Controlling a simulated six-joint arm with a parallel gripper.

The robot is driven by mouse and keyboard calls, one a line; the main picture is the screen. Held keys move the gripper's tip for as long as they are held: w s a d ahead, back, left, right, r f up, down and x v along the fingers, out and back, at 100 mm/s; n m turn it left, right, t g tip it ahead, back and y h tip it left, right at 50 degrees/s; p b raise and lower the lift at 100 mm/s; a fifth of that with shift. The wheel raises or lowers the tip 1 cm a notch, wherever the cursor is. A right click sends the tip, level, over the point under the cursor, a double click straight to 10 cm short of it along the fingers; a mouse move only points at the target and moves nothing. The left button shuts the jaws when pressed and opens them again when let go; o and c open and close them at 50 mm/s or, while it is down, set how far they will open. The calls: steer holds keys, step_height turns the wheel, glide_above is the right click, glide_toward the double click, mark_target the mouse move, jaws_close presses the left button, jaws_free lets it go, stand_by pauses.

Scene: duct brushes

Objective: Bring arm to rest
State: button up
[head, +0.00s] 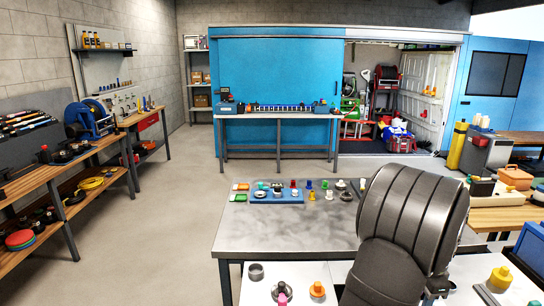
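The dark grey ribbed link of my arm (412,215) rises large in the right foreground of the head view. It hides the right part of the grey metal table (290,232) behind it. My gripper does not show, and I cannot see whether it holds anything. On the table's far side a blue tray (293,200) carries several small round parts. Several small coloured parts stand to the right of it. Green and orange-red pieces lie at its left.
A white surface (335,272) in front carries a grey ring (256,271), an orange part (317,290) and a dark part with a pink piece. Wooden benches (110,145) line the left wall. A far workbench (280,116) stands before a blue panel. The floor between is clear.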

steer(key=shift+r, duration=0.2)
step_height(320, 180, down, 7)
steer(key=shift+f, duration=0.1)
steer(key=shift+w+a, duration=0.15)
steer(key=shift+w, duration=0.3)
steer(key=shift+o, duration=0.5)
